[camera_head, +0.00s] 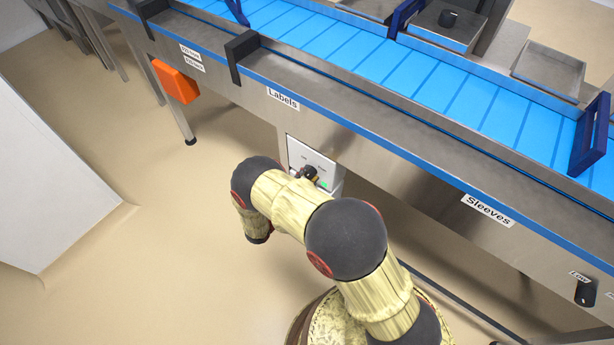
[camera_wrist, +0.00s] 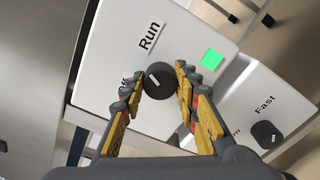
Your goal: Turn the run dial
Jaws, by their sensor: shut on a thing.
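The run dial (camera_wrist: 158,82) is a round dark knob on a white control box (camera_wrist: 105,55), with a pale pointer line on its face. The label "Run" (camera_wrist: 149,36) is above it, and another label, partly hidden by my left finger, is on its left. My gripper (camera_wrist: 159,79) has a finger on each side of the dial and is shut on it. A square green light (camera_wrist: 212,60) glows right of the dial. In the head view the white box (camera_head: 300,153) hangs under the conveyor edge, and my wrist partly covers it.
A second dark dial (camera_wrist: 265,133) with a "Fast" label sits on a neighbouring white panel to the right. The conveyor's steel side (camera_head: 390,160) overhangs the box. An orange box (camera_head: 175,82) hangs left.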

